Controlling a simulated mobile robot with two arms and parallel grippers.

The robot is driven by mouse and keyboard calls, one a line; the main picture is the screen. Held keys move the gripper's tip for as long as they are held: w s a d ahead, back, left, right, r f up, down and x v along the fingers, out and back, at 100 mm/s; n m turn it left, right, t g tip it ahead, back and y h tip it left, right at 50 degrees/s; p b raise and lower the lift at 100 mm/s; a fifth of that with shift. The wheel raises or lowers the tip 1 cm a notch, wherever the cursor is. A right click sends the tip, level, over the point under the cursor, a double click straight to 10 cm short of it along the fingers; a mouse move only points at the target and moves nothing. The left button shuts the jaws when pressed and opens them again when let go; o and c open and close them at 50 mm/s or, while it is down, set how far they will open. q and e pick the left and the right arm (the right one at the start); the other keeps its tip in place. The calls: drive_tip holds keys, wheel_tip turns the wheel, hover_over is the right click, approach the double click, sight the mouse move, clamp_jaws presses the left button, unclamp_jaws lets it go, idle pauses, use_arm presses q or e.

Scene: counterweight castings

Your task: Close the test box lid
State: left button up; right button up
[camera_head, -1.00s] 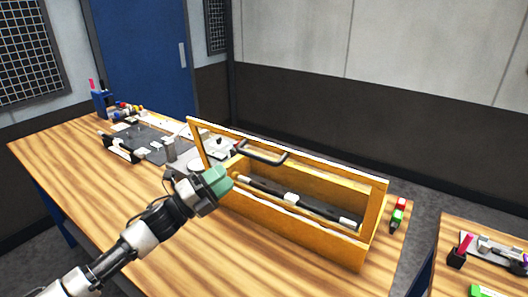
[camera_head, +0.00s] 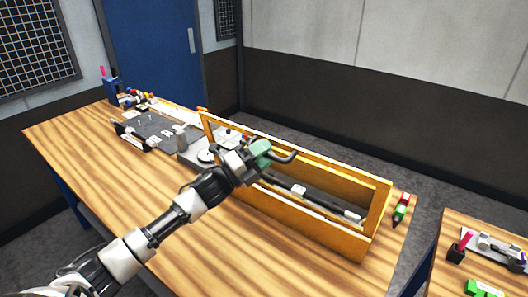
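The test box (camera_head: 304,224) is a long orange-yellow wooden box on the wooden table. Its framed lid (camera_head: 335,163) is raised, standing above the box's far side. A dark bar handle (camera_head: 287,159) sticks out from the lid. A dark rod with a pale block (camera_head: 299,191) lies inside the box. My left gripper (camera_head: 264,152), with green fingertips, is at the left part of the handle, over the box. The fingertips overlap the handle there, so I cannot tell whether they are shut on it. My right gripper is not in view.
A dark mat (camera_head: 153,130) with small parts lies left of the box. A red and green item (camera_head: 401,208) lies at the table's right edge. A second table (camera_head: 455,222) stands at the right, across a gap. Bare wood lies in front of the box.

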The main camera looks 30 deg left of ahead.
use_arm(q)
clamp_jaws()
